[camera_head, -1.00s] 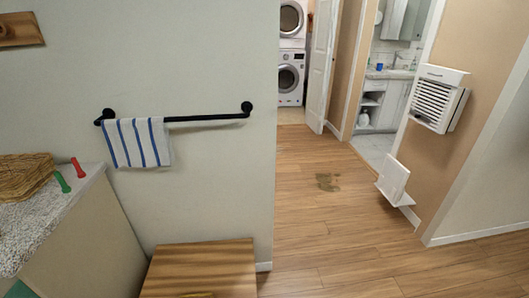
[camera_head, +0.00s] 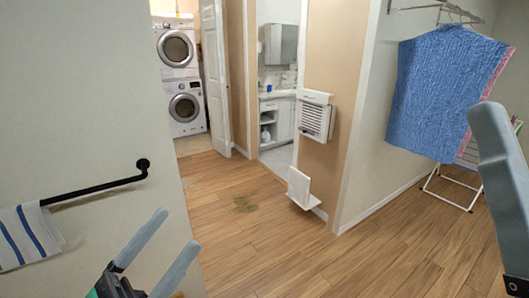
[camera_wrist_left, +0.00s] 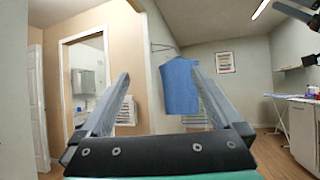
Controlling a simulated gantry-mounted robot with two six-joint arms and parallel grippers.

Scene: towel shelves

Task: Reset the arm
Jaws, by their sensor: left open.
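My left gripper (camera_head: 177,228) is at the lower left of the head view, with its two grey fingers spread apart and nothing between them. It also shows in the left wrist view (camera_wrist_left: 160,72), open and empty, pointing out into the room. A large grey finger of my right gripper (camera_head: 500,160) stands at the right edge of the head view; its other finger is not seen. The striped towel (camera_head: 28,238) hangs on the black wall bar (camera_head: 95,188) at the left, clear of my left gripper.
A blue towel or cloth (camera_head: 440,90) hangs from a wall rack on the right, above a white drying rack (camera_head: 450,188). A stacked washer and dryer (camera_head: 180,75) stand beyond a doorway. A white wall unit (camera_head: 316,118) is mid-view.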

